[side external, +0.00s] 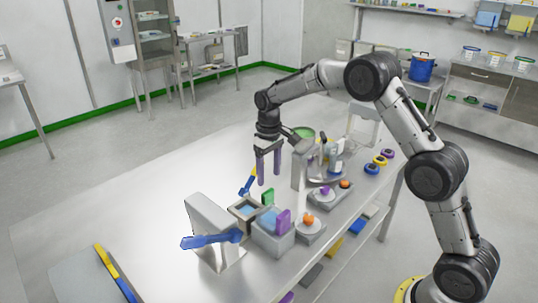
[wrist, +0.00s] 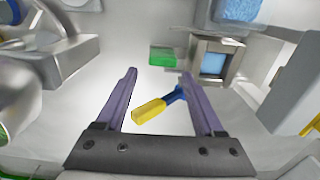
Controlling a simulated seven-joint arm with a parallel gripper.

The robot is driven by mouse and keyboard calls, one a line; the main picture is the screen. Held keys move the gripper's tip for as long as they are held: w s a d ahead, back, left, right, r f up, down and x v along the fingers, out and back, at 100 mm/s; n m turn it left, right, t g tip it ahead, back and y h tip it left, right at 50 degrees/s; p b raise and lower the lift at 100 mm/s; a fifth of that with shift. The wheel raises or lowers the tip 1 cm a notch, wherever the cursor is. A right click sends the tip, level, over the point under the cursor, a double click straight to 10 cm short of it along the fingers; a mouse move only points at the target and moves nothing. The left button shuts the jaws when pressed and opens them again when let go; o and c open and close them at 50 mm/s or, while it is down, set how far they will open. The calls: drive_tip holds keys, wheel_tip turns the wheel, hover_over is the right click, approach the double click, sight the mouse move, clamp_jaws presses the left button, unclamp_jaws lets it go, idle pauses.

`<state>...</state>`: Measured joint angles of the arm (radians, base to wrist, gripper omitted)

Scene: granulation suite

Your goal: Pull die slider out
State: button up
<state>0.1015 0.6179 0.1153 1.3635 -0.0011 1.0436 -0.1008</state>
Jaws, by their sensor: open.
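I cannot tell for sure which part is the die slider. A green piece (wrist: 162,56) also shows in the wrist view, beside a square metal frame with a blue inside (wrist: 213,62). My gripper (side external: 268,180), with long purple fingers, is open and empty above the table, behind the press. The wrist view shows the gripper (wrist: 160,74) with its fingers spread and the green piece beyond the tips.
A yellow and blue tool (wrist: 155,106) lies on the table below my fingers. A grey upright housing (side external: 208,228) with a blue lever (side external: 211,240) stands left of the press. Pedestals with orange and purple knobs stand to the right. The table's left side is mostly clear.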

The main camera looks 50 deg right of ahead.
wheel_tip(320, 180, up, 7)
idle(0.3)
drive_tip(key=s+a+r+t, duration=0.2)
drive_tip(key=s+r, duration=0.2)
drive_tip(key=r, duration=0.7)
drive_tip(key=s+a+r+t, duration=0.2)
drive_tip(key=s+r, duration=0.4)
drive_tip(key=s, duration=0.7)
drive_tip(key=s+f, duration=0.4)
drive_tip(key=s, duration=0.5)
drive_tip(key=s+a+f+t, duration=0.1)
drive_tip(key=s+f, duration=0.4)
drive_tip(key=s, duration=0.4)
drive_tip(key=shift+a+f+t, duration=0.15)
drive_tip(key=shift+f+t, duration=0.15)
